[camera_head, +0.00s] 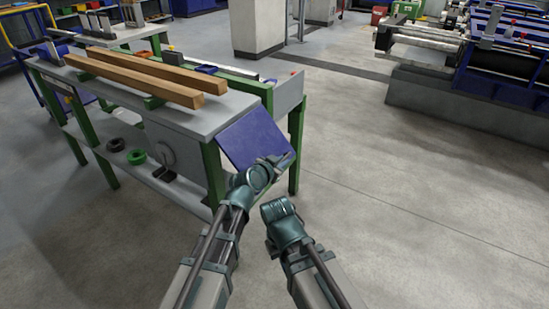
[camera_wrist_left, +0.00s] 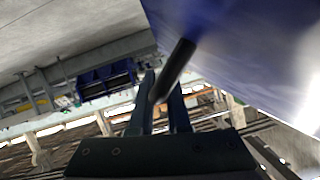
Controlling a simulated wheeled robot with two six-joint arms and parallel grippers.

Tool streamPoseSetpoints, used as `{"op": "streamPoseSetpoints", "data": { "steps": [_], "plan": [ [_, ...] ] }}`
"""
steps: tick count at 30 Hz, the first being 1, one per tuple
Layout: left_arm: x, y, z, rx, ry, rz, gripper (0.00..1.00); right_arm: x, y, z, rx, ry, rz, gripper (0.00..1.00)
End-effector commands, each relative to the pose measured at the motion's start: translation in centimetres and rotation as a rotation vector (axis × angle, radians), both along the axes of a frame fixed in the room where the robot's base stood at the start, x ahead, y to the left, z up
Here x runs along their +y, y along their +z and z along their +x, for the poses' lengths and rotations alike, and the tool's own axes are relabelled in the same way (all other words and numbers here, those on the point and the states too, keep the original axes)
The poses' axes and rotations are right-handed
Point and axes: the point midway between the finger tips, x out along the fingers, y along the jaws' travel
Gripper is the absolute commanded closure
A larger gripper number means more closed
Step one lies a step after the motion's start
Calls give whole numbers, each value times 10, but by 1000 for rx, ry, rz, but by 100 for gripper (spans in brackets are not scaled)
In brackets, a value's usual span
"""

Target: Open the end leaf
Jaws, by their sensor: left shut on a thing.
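The end leaf (camera_head: 250,138) is a flat blue panel at the near end of the grey runout table (camera_head: 222,114). It slopes down from the table's end edge. My left gripper (camera_head: 282,159) is at the leaf's lower right corner. In the left wrist view the leaf's blue face (camera_wrist_left: 245,50) fills the upper right, and a dark round handle (camera_wrist_left: 178,65) runs from it between my fingers. My left gripper (camera_wrist_left: 160,103) is shut on this handle. The right arm's jaws do not show.
Two wooden beams (camera_head: 150,78) lie along the table top. Green legs (camera_head: 213,170) stand beneath and beside the leaf. A lower shelf holds a green ring (camera_head: 137,157) and other small parts. The floor to the right is clear up to a blue machine (camera_head: 500,75).

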Motion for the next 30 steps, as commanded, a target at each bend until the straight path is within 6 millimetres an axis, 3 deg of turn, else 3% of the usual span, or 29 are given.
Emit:
{"op": "streamPoseSetpoints", "data": {
  "steps": [1, 15, 24, 30],
  "plan": [
    [-4, 17, -3, 27, -1, -38, 100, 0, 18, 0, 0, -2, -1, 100],
    [-26, 94, -19, 281, 0, -389, 100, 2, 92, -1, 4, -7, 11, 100],
    [-27, 131, -19, 403, 1, -551, 100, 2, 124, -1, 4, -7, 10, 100],
    [-25, 143, -19, 402, 0, -552, 100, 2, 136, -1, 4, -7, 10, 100]
  ]
}}
